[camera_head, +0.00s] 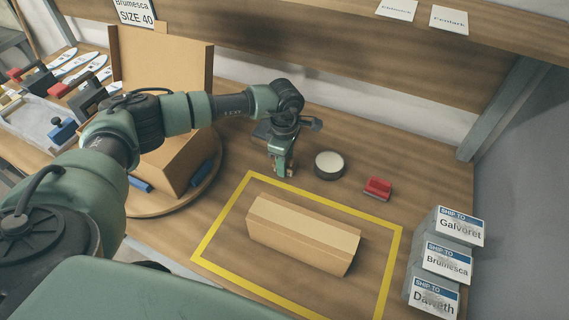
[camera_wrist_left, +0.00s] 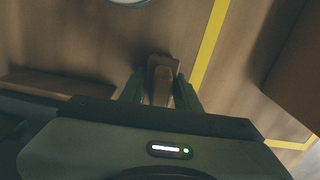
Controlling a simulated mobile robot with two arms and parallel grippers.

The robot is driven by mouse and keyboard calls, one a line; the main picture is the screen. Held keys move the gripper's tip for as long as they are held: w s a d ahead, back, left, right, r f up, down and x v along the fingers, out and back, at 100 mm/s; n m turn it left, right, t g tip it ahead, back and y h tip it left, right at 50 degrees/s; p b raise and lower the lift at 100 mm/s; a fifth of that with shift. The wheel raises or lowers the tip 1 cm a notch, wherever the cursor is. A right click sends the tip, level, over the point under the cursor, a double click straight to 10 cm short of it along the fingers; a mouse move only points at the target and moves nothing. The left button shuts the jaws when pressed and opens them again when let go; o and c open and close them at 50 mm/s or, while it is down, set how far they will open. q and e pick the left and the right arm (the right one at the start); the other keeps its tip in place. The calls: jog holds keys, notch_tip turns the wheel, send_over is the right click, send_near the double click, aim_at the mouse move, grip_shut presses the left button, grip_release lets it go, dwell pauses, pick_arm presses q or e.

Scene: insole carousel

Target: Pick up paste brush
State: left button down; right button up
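My left gripper (camera_head: 283,168) points down close above the table, between the turntable and the round tin. In the left wrist view its two fingers (camera_wrist_left: 161,88) stand on either side of a small brown wooden piece (camera_wrist_left: 162,78), which looks like the paste brush. The piece nearly fills the space between the fingers; I cannot tell whether they touch it. In the head view the brush is mostly hidden by the gripper. The round tin with a pale top (camera_head: 329,164) stands just right of the gripper. My right gripper is not in view.
A closed cardboard box (camera_head: 303,234) lies inside a yellow taped outline (camera_head: 219,222). A red block-like tool (camera_head: 377,188) lies right of the tin. An open carton (camera_head: 176,162) stands on the round turntable (camera_head: 160,205) at left. Label bins (camera_head: 440,262) stand at right.

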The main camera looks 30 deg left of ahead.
pick_arm(q)
jog(key=shift+r, duration=0.15)
notch_tip(320, 180, up, 20)
jog(key=b, duration=0.4)
jog(key=shift+b, duration=0.4)
jog(key=c, duration=1.7)
grip_release()
jog(key=shift+c, duration=0.2)
grip_shut()
